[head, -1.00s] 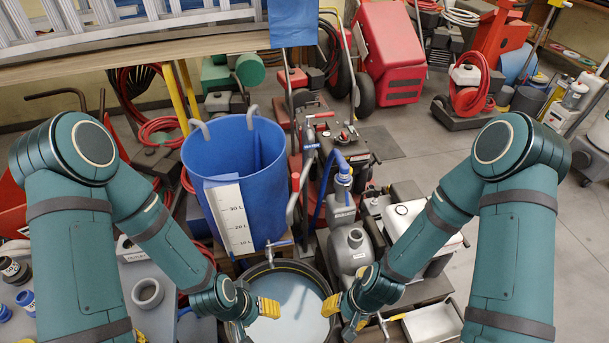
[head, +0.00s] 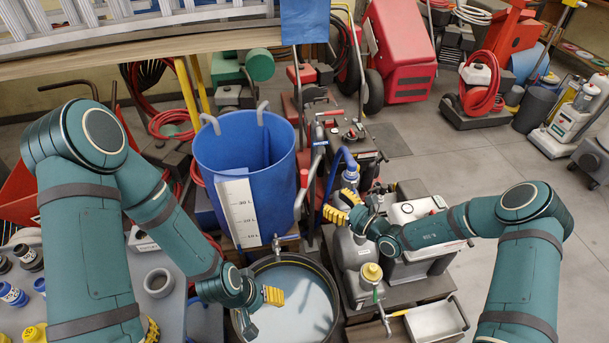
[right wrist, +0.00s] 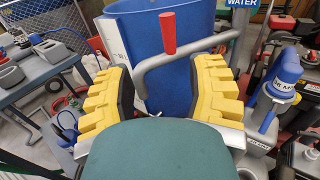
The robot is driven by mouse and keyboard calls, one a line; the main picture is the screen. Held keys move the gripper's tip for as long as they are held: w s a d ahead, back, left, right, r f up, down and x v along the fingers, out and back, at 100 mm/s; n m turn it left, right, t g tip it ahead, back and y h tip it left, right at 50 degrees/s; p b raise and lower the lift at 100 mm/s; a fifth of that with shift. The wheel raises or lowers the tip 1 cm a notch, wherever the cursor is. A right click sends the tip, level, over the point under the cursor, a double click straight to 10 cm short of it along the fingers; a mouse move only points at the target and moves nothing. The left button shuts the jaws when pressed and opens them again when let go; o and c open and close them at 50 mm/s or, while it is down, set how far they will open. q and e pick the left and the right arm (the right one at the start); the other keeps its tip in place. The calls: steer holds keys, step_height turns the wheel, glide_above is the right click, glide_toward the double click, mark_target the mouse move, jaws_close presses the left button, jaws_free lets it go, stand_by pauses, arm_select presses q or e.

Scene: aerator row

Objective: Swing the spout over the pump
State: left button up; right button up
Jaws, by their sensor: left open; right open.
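The grey bent spout (head: 306,197) with a red upright handle (head: 304,177) stands at the right side of the blue tub (head: 240,170). In the right wrist view the spout (right wrist: 188,55) crosses between my open fingers, beyond their tips, with its red handle (right wrist: 167,34) upright. I cannot tell that anything touches. My right gripper (head: 341,205) is open and empty, just right of the spout. The grey body that looks like the pump (head: 350,251) sits below it, partly hidden by my right gripper. My left gripper (head: 262,305) is open and empty over the round basin (head: 300,312).
A yellow-topped fitting (head: 371,272) and a metal tray (head: 435,321) are in front of the pump. A grey table (head: 163,318) with caps and fittings is at left.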

mark_target(307, 178)
steer(key=shift+m+t, duration=0.3)
steer(key=x, duration=0.4)
steer(key=b+x, duration=0.1)
steer(key=x, duration=0.4)
steer(key=b+x, duration=0.1)
steer(key=x, duration=0.4)
steer(key=shift+w+d, duration=0.35)
steer(key=shift+d, duration=0.1)
jaws_close()
